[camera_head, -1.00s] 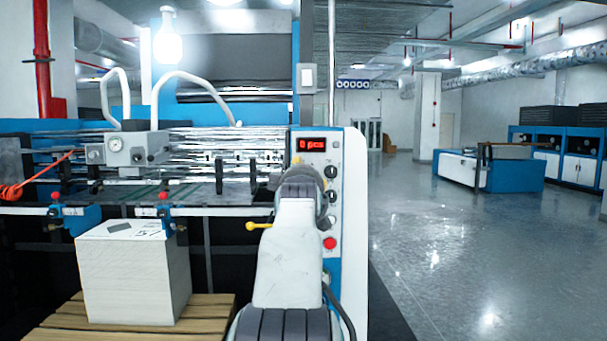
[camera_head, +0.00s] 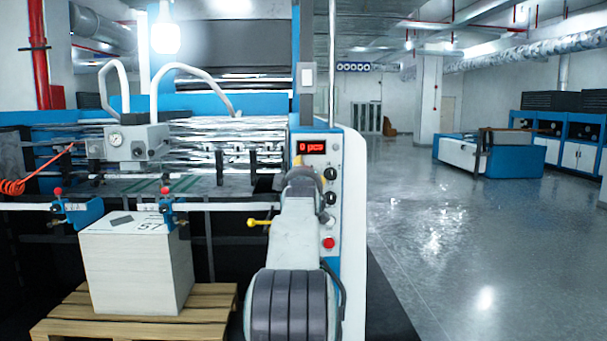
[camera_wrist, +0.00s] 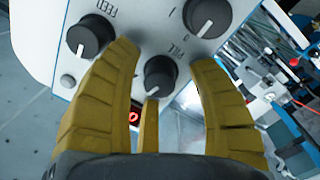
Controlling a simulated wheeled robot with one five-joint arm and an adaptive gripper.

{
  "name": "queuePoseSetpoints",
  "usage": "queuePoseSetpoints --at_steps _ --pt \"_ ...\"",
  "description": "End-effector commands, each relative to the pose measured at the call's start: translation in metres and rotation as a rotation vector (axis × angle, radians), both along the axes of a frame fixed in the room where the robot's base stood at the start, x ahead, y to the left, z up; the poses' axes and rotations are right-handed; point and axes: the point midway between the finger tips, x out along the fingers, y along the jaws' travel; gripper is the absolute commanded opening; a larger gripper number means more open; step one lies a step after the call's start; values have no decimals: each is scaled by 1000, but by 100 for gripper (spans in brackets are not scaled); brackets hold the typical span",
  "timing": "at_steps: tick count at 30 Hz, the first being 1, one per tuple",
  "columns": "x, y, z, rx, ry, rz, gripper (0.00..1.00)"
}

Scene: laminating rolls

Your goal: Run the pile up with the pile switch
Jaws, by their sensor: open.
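In the wrist view my gripper (camera_wrist: 166,58) is open, its yellow fingers on either side of a black knob, the pile switch (camera_wrist: 159,78), beside the lettering PILE. I cannot tell whether the fingers touch it. The knob has a white pointer line. In the head view the control panel (camera_head: 337,270) stands right of my arm, which hides part of it; the fingers are mostly hidden. The pile (camera_head: 140,270) is a white stack of sheets on a wooden pallet (camera_head: 60,328), below the feeder at left.
A FEED knob (camera_wrist: 90,34) and another black knob (camera_wrist: 208,17) sit close to my fingers. The red display (camera_head: 311,147) reads 0 pcs, and a red button (camera_head: 328,243) is lower on the panel. Open floor (camera_head: 480,240) lies to the right.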

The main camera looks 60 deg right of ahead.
Motion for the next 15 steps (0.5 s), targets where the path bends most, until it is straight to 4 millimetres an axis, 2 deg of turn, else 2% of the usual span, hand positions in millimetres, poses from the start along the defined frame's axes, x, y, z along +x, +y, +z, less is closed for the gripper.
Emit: queuePoseSetpoints --at_steps 7,15 --pt "0 0 0 0 0 0 55" --pt "0 0 0 0 0 0 31"
